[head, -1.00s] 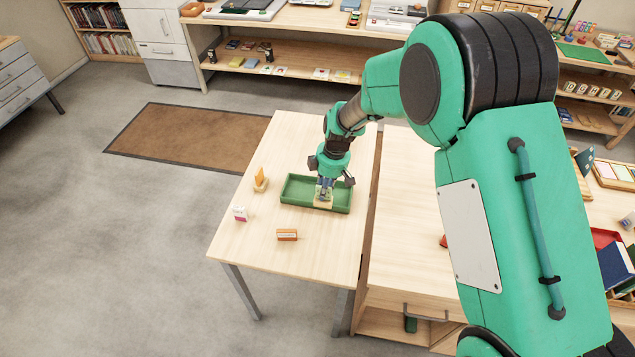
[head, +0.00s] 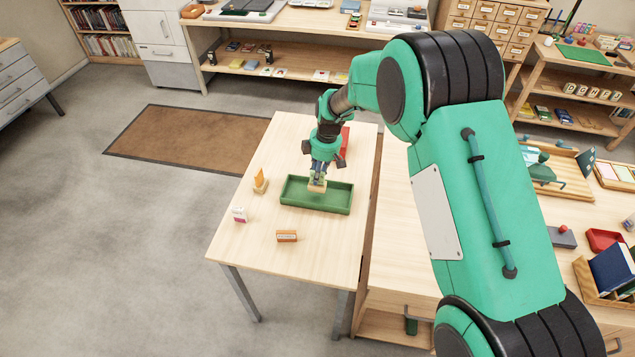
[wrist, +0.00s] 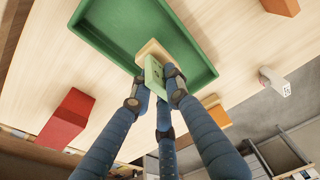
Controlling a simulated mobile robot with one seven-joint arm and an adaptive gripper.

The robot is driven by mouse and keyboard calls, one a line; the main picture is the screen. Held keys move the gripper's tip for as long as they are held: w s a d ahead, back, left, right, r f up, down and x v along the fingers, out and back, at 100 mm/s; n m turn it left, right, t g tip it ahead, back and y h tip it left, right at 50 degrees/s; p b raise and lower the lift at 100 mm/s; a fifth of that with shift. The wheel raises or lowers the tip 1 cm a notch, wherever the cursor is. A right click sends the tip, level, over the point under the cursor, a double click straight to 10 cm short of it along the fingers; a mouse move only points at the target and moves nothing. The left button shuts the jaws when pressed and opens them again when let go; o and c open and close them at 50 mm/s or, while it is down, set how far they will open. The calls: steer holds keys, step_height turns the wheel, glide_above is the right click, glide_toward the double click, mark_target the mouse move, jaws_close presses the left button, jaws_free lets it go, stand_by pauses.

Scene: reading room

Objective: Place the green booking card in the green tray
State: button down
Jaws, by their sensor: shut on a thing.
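The green tray (head: 330,208) lies on the light wooden table, and its floor is empty where I can see it. It also fills the upper part of the wrist view (wrist: 110,40). My gripper (head: 318,181) is shut on the pale green booking card (wrist: 153,76), which has a light wooden block (wrist: 153,50) at its end. The fingers (wrist: 160,85) hide part of the card.
On the table stand a wooden holder with an orange card (head: 260,181), a white and pink box (head: 240,214), an orange box (head: 287,236) and a red block (head: 345,140) behind my gripper. A wooden cabinet adjoins on the right.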

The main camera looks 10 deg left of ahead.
steer(key=shift+f+b, duration=0.4)
steer(key=shift+f, duration=1.3)
steer(key=shift+f, duration=0.2)
steer(key=c, duration=1.7)
jaws_free()
steer(key=shift+r, duration=0.15)
steer(key=r, duration=0.3)
steer(key=d+r+p, duration=0.1)
steer(key=r, duration=0.3)
steer(key=r+p, duration=0.1)
steer(key=r, duration=0.3)
steer(key=shift+d+r, duration=0.15)
steer(key=shift+d, duration=0.2)
steer(key=shift+r, duration=0.3)
steer(key=shift+d+r, duration=0.1)
